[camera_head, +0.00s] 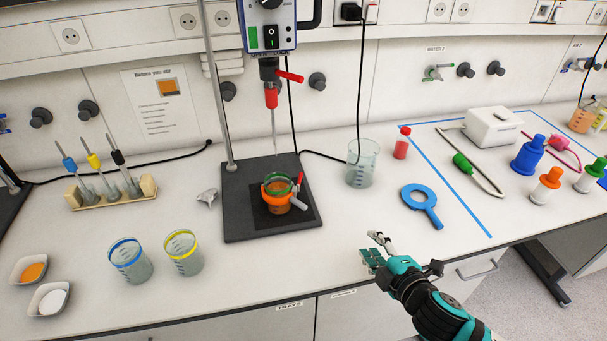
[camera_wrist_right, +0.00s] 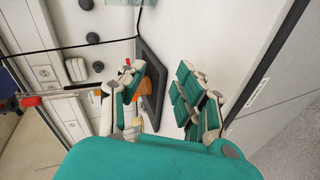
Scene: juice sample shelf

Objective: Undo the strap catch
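An orange strap (camera_head: 277,200) is around a jar with a green rim (camera_head: 278,183) on the black stand base (camera_head: 245,220). A red lever (camera_head: 299,180) and a grey lever-like piece (camera_head: 300,203) stick out on its right side; I cannot tell which is the catch. In the right wrist view, part of the orange strap (camera_wrist_right: 139,86) shows behind the left finger. My right gripper (camera_head: 375,248) is apart from the strap, to its right and nearer the table's front edge. It is open and empty; its fingers are also spread in the right wrist view (camera_wrist_right: 157,88). My left gripper is out of view.
A stirrer with a thin shaft (camera_head: 274,130) hangs above the jar, beside a metal rod (camera_head: 216,90). The table (camera_head: 340,215) between gripper and stand is clear.

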